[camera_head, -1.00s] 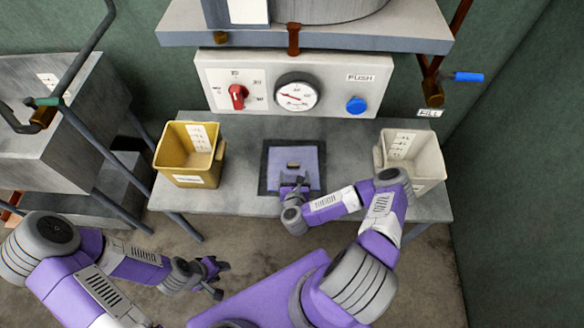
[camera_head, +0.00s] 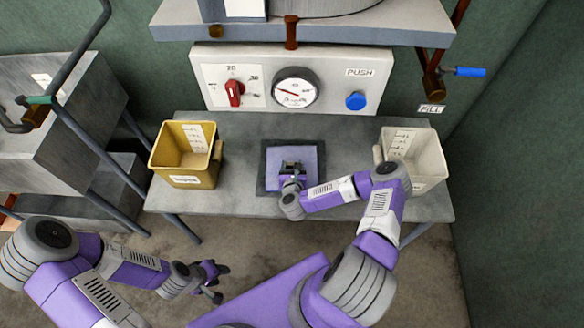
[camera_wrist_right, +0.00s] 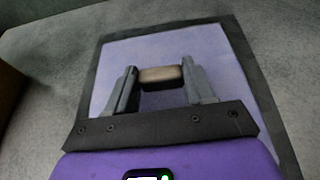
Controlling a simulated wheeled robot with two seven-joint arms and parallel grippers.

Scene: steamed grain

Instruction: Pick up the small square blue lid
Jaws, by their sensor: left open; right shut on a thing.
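The small square blue lid (camera_head: 309,157) shows as a lavender-blue square inside a dark square frame on the grey table. Its brown handle block (camera_wrist_right: 160,76) stands at its middle in the right wrist view. My right gripper (camera_head: 291,168) is over the lid, its two fingers (camera_wrist_right: 160,85) shut on the handle from both sides. Whether the lid is lifted off the frame cannot be told. My left gripper (camera_head: 216,283) is open and empty, low at the left in front of the table, far from the lid.
A yellow bin (camera_head: 185,179) stands left of the lid on the table (camera_head: 235,135), and a white bin (camera_head: 428,181) stands right. Behind is a panel with a red knob (camera_head: 234,93), a gauge (camera_head: 295,92) and a blue button (camera_head: 356,101). A shelf (camera_head: 400,35) overhangs it.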

